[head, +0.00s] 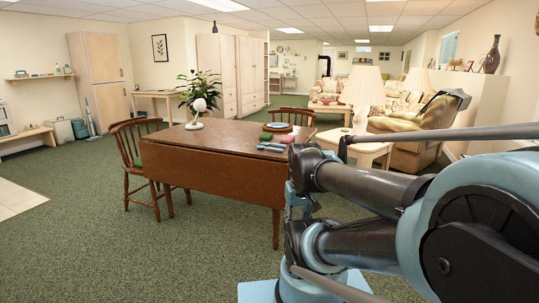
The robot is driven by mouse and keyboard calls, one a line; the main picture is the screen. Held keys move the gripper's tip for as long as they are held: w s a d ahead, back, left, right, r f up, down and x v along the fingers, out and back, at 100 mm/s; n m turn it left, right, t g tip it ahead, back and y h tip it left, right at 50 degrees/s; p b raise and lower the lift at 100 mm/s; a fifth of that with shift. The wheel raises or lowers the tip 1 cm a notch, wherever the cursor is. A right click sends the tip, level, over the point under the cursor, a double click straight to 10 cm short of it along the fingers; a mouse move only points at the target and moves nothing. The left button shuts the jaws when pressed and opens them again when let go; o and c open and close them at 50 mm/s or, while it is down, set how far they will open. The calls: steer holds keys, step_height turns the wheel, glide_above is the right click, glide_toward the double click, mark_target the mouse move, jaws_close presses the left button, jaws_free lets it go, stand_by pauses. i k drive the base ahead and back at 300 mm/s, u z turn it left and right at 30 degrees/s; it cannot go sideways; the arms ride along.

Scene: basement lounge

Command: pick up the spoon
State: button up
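A brown wooden drop-leaf table (215,138) stands ahead of me, left of my arm. Small thin blue items (270,148) lie near its right front corner; they are too small to tell whether one is the spoon. Beside them are a green item (266,137) and a reddish item (287,139), with a round plate (277,127) behind. My arm fills the right and lower right of the head view, and its near joints reach beside the table's right end. I cannot make out my gripper's fingers; they do not show.
A side table (357,148) with a lamp and an armchair (425,128) lie beyond my arm. Green carpet is clear at front left.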

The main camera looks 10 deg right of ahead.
mark_target(258, 147)
steer(key=z, duration=0.25)
steer(key=i, duration=1.45)
steer(key=z, duration=0.1)
